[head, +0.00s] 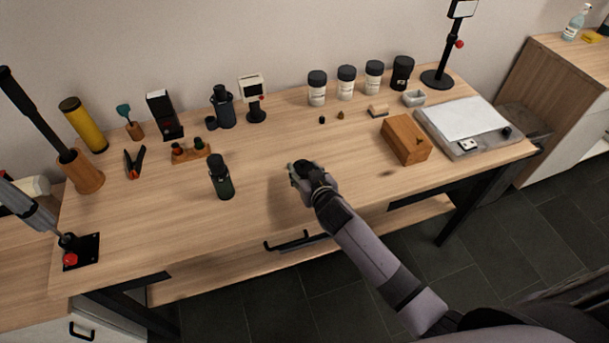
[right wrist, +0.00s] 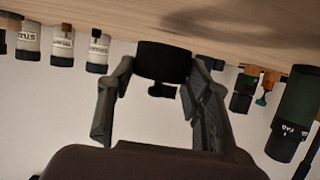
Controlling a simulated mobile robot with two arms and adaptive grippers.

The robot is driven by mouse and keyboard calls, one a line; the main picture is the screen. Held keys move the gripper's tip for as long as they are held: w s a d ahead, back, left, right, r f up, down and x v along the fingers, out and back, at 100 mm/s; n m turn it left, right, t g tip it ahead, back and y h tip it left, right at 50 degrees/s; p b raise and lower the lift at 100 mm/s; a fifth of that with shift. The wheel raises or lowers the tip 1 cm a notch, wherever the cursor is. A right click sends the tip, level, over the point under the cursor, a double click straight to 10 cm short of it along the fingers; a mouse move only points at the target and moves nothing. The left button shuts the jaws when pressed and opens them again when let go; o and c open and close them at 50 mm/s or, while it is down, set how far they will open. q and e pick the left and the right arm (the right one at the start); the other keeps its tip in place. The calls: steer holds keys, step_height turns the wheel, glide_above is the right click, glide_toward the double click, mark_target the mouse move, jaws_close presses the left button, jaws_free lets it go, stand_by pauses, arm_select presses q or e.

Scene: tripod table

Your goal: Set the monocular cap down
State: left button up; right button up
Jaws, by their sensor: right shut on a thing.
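My right gripper (head: 301,172) is over the front middle of the table (head: 265,200). In the right wrist view its fingers (right wrist: 160,85) are closed on the sides of the black monocular cap (right wrist: 163,62), a short dark cylinder with a small knob. The cap is close to the wooden tabletop; I cannot tell whether it touches. In the head view the gripper mostly hides the cap. The green monocular (head: 222,178) stands upright to the left of the gripper, apart from it; it also shows at the right of the wrist view (right wrist: 298,108).
A wooden box (head: 406,140) and a grey tray-like slab (head: 474,128) are at the right. White jars (head: 317,90) line the back. A wooden holder (head: 190,151) and red-handled pliers (head: 134,162) lie left. The tabletop around the gripper is mostly clear.

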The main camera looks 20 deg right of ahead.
steer(key=shift+f, duration=1.1)
steer(key=shift+f, duration=0.15)
steer(key=o, duration=0.8)
